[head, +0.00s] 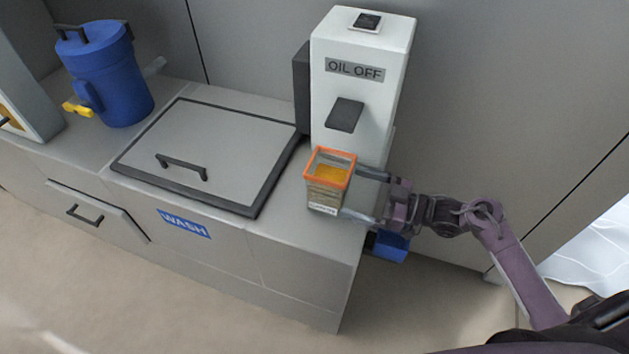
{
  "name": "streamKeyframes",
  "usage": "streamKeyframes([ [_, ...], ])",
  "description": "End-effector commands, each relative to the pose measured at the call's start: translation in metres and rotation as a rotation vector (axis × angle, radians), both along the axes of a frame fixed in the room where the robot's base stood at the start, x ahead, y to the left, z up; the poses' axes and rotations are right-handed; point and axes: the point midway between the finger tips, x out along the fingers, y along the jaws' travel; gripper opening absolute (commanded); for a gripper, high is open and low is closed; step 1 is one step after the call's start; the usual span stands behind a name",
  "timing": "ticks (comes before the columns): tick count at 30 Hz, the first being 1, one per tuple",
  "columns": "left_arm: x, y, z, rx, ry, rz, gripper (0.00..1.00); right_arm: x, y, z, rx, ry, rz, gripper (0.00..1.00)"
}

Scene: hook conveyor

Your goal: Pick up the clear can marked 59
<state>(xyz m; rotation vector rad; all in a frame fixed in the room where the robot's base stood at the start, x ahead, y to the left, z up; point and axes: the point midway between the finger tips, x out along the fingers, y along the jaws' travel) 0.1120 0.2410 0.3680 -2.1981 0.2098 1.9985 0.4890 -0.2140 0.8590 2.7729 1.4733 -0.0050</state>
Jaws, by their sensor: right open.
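A clear, square-sided can (326,195) with an orange rim stands upright on the counter in front of the white dispenser. Something orange-yellow shows inside it. A small white label is low on its front, but its text is too small to read, so I cannot confirm the 59. My right gripper (350,192) reaches in from the right and is open. Its two fingers point left at the can's right side, one toward the back and one toward the front. I cannot tell whether they touch it. My left gripper is not in view.
The white "OIL OFF" dispenser (356,100) rises right behind the can. A closed lid with a handle (215,150), above a "WASH" label, lies to the left. A blue jug (112,80) stands at the back left. A blue object (390,247) is below the counter's right end.

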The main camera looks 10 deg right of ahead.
Motion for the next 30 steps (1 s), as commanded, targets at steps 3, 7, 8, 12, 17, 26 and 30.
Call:
streamKeyframes([
  [3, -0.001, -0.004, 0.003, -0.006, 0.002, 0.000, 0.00, 0.007, 0.010, 0.002, 0.003, -0.001, -0.001, 1.00],
  [7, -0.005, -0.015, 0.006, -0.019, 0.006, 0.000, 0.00, 0.015, 0.023, 0.002, 0.002, -0.002, -0.001, 1.00],
  [8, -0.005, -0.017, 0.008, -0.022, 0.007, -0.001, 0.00, 0.017, 0.026, 0.003, 0.003, -0.002, 0.000, 1.00],
  [12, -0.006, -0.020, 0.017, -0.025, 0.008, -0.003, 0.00, 0.027, 0.045, 0.004, 0.005, -0.002, 0.000, 1.00],
  [17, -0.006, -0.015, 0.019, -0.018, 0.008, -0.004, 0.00, 0.037, 0.061, 0.001, 0.002, 0.000, 0.000, 1.00],
  [26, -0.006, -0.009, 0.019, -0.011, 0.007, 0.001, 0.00, 0.039, 0.065, -0.001, -0.001, -0.001, 0.000, 0.99],
  [30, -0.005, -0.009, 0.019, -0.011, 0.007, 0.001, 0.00, 0.039, 0.064, -0.001, -0.001, -0.001, 0.000, 0.80],
])
